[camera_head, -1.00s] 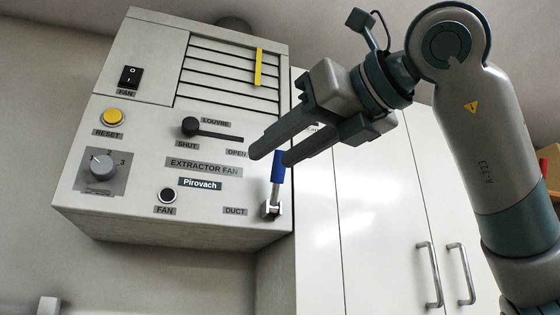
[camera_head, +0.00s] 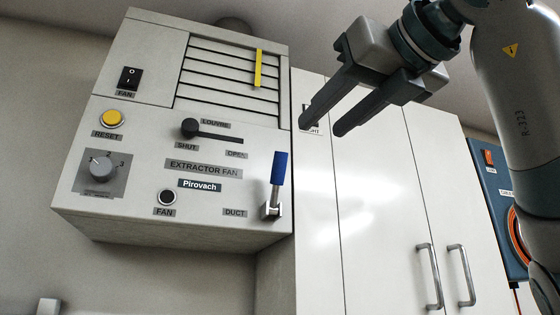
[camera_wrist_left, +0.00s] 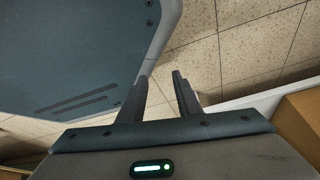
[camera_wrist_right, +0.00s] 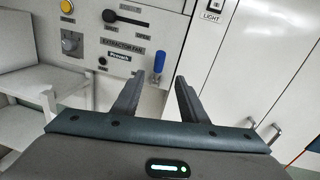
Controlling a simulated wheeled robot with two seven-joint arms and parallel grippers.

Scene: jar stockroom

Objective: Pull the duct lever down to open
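The duct lever (camera_head: 279,168) has a blue grip on a metal stem and points up from its bracket at the lower right of the extractor fan panel, beside the DUCT label (camera_head: 235,212). In the right wrist view the lever (camera_wrist_right: 158,63) shows beyond and between the fingertips. My right gripper (camera_head: 322,128) is open and empty, up and to the right of the lever, apart from it. My left gripper (camera_wrist_left: 160,77) is open and empty in the left wrist view, with ceiling tiles behind it; it is not in the head view.
The panel also has a louvre lever (camera_head: 217,134), a yellow reset button (camera_head: 112,118), a knob (camera_head: 101,168), a black fan button (camera_head: 167,197) and a rocker switch (camera_head: 131,77). White cabinet doors (camera_head: 375,200) stand to the right. A blue unit (camera_head: 490,190) is at the far right.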

